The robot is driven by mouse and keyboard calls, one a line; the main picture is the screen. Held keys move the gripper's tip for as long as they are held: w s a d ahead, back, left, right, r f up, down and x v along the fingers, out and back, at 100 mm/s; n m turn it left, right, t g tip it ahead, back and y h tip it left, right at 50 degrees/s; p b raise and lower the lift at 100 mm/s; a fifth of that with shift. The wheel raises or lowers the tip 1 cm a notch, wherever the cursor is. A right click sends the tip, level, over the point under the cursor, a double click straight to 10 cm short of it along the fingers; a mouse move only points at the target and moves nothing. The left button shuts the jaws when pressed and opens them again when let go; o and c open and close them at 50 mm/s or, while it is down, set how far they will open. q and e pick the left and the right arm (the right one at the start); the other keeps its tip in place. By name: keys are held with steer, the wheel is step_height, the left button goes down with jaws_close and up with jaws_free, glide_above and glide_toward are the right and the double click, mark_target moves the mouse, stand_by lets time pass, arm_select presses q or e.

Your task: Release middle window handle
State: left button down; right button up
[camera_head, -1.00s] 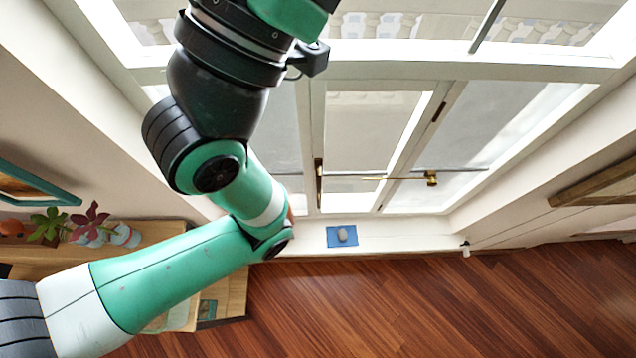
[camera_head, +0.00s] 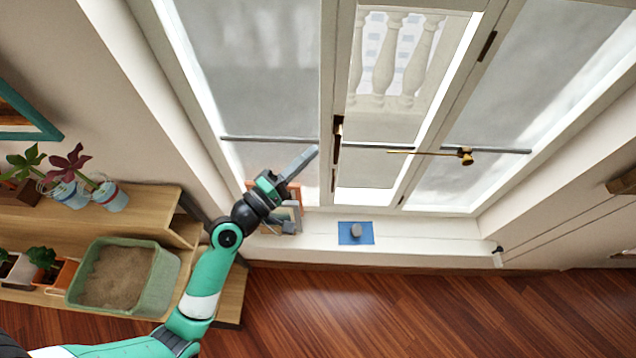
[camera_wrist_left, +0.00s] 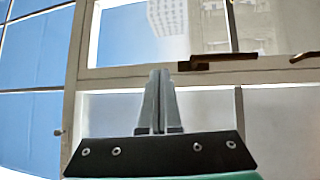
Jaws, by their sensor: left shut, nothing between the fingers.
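The middle window (camera_head: 384,125) has a dark upright handle (camera_head: 337,138) on its left frame post in the head view. A dark handle-like piece (camera_wrist_left: 218,62) also shows on a frame bar in the left wrist view, right of my fingertips. Any contact cannot be told. My right gripper is out of view.
A blue mat (camera_head: 345,241) with a small grey object lies on the white sill (camera_head: 440,226). Items stand on the sill behind my left wrist. A wooden shelf (camera_head: 155,208) with plants and a green sand tray (camera_head: 168,272) stands at left. The wooden floor is clear.

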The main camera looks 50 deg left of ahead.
arm_select(q)
steer(key=s+a+f+n+g+y+b, duration=0.1)
steer(key=s+a+f, duration=0.1)
steer(key=f, duration=0.4)
steer(key=s+a+f+n+g+y+b, duration=0.1)
steer(key=s+a+f+b, duration=0.1)
steer(key=f, duration=0.4)
steer(key=shift+s+f+b, duration=0.3)
steer(key=shift+s, duration=0.1)
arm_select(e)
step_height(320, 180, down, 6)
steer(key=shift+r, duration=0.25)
arm_select(q)
steer(key=w+p, duration=0.1)
steer(key=w, duration=1.2)
steer(key=shift+d, duration=0.45)
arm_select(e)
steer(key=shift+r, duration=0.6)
